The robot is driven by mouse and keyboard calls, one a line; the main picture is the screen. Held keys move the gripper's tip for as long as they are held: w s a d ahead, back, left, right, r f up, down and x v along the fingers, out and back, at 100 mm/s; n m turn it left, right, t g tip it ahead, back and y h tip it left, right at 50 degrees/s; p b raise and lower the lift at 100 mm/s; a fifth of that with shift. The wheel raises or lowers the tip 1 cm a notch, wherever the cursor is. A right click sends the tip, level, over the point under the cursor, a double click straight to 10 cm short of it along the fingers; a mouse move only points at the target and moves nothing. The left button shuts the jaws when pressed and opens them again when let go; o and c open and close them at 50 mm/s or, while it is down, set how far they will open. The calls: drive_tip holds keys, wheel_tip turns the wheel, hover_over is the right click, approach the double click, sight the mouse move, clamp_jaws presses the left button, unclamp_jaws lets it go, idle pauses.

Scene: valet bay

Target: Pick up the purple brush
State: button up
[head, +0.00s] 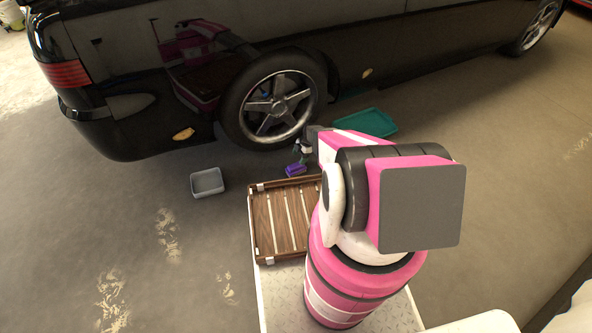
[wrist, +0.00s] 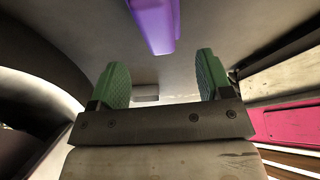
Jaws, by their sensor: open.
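The purple brush (head: 295,170) lies on the floor near the car's wheel in the head view. In the wrist view a purple part of it (wrist: 155,22) shows at the top edge, beyond the fingertips and cut off by the frame. My gripper (wrist: 162,68) is open, its two green finger pads wide apart with nothing between them. In the head view my gripper (head: 304,146) is small and partly hidden by my arm, just above and beyond the brush in the picture.
The black car (head: 180,75) and its wheel (head: 275,105) stand close behind the brush. A grey tub (head: 207,182) is on the floor to the left. A teal tray (head: 368,122) lies to the right. A wooden slatted rack (head: 262,222) is in front.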

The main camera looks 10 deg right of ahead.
sight(296, 164)
drive_tip(key=shift+d+x, duration=0.1)
drive_tip(key=shift+x, duration=1.55)
drive_tip(key=shift+d+x, duration=0.15)
drive_tip(key=shift+x, duration=1.5)
drive_tip(key=shift+w+f, duration=0.15)
drive_tip(key=shift+f, duration=0.2)
drive_tip(key=c, duration=0.7)
